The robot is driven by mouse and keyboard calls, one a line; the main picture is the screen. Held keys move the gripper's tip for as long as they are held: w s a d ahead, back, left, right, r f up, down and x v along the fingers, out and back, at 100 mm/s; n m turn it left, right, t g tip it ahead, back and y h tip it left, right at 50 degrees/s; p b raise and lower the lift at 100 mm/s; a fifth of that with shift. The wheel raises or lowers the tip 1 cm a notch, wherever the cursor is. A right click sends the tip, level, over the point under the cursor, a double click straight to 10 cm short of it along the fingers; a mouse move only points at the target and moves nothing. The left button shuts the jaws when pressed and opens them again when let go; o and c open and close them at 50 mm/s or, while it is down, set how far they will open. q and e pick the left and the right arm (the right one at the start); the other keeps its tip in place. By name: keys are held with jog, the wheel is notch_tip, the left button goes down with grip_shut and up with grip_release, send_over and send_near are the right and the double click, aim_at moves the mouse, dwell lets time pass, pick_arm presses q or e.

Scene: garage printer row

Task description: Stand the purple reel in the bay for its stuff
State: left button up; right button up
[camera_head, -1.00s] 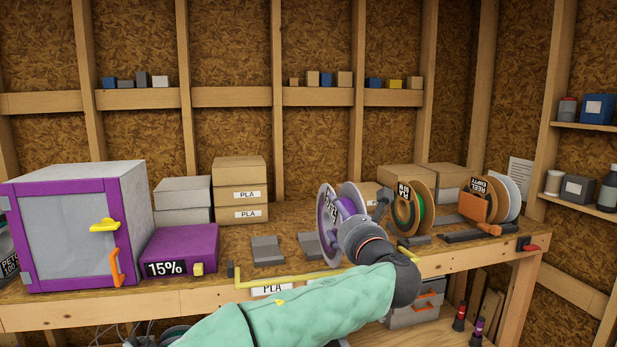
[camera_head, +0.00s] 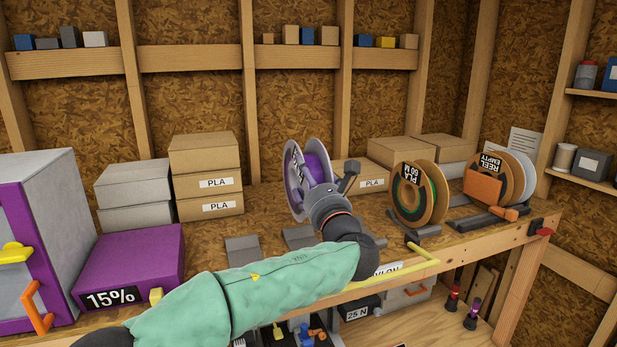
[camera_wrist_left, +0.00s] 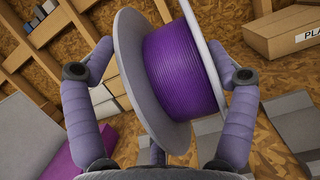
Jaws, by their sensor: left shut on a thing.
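The purple reel (camera_head: 294,185), with pale flanges and purple filament, is held upright above the bench. My left gripper (camera_head: 318,182) is shut on it; in the left wrist view a finger lies on each side of the reel (camera_wrist_left: 182,70). The reel appears clear of the bench. Grey cradles stand below it: one at left (camera_head: 242,249), and another (camera_head: 298,237) partly hidden by my arm. A front-edge label (camera_head: 388,270) is partly covered and reads "YLON". Other bay labels are hidden or out of view. My right gripper is not in view.
A reel with green filament (camera_head: 416,192) and an empty reel (camera_head: 507,178) stand to the right. A purple box marked 15% (camera_head: 130,262) and PLA cartons (camera_head: 206,160) are at left and behind. A yellow bar (camera_head: 405,268) runs along the front edge.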

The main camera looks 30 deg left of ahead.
pick_arm(q)
jog(key=shift+w+a+f, duration=0.15)
jog(key=shift+a, duration=0.05)
jog(key=shift+d+f+b, duration=0.1)
jog(key=shift+f+b, duration=0.65)
jog(key=shift+b, duration=0.15)
notch_tip(320, 180, down, 2)
jog(key=shift+f+b, duration=0.25)
jog(key=shift+b, duration=0.75)
jog(key=shift+f, duration=0.2)
jog(key=shift+f+b, duration=0.1)
jog(key=shift+b, duration=0.2)
jog(key=shift+f+b, duration=1.05)
jog(key=shift+f, duration=0.2)
jog(key=shift+f+b, duration=0.7)
jog(key=shift+f, duration=0.2)
